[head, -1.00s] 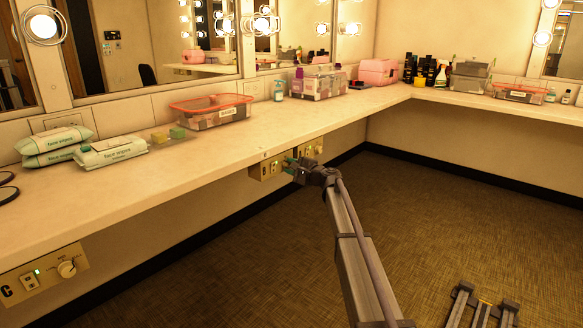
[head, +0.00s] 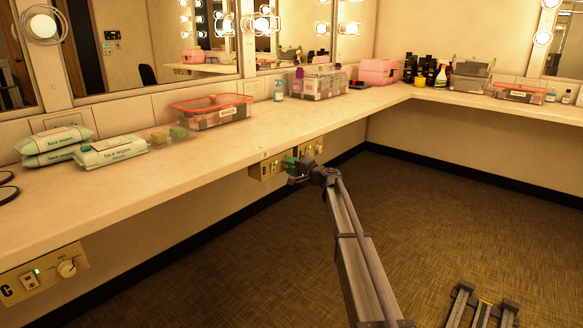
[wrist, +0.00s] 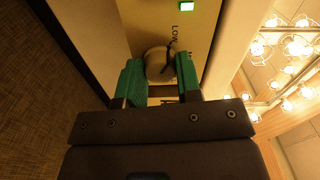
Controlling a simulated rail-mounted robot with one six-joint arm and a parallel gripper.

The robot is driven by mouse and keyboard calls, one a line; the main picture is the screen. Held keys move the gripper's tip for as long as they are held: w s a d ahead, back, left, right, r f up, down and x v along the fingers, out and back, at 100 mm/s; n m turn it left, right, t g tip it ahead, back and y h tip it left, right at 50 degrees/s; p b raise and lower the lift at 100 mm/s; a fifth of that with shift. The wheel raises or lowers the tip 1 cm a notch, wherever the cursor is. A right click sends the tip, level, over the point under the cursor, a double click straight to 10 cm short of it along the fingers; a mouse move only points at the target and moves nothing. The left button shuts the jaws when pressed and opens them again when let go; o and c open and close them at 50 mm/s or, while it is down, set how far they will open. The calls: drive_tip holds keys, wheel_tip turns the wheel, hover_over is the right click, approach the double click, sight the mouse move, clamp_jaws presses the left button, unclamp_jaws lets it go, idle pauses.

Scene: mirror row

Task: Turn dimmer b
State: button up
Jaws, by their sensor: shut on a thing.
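The cream dimmer knob (wrist: 157,60) is in the wrist view, between the two green fingers of my gripper (wrist: 160,72). A dark pointer mark on the knob and the word LOW beside it show. In the head view my gripper (head: 290,165) is at the right end of a yellowish panel (head: 264,170) under the counter's front edge, and hides the knob there. The panel's letter is too small to read. My gripper is shut on the knob.
Another panel (head: 313,147) is just right of my gripper, and panel C (head: 48,278) is at the lower left. The counter (head: 330,118) overhangs the panels. The carpeted floor (head: 450,215) in front is mostly clear.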

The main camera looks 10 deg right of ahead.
drive_tip(key=o, duration=0.9)
drive_tip(key=shift+o, duration=0.2)
drive_tip(key=v, duration=1.1)
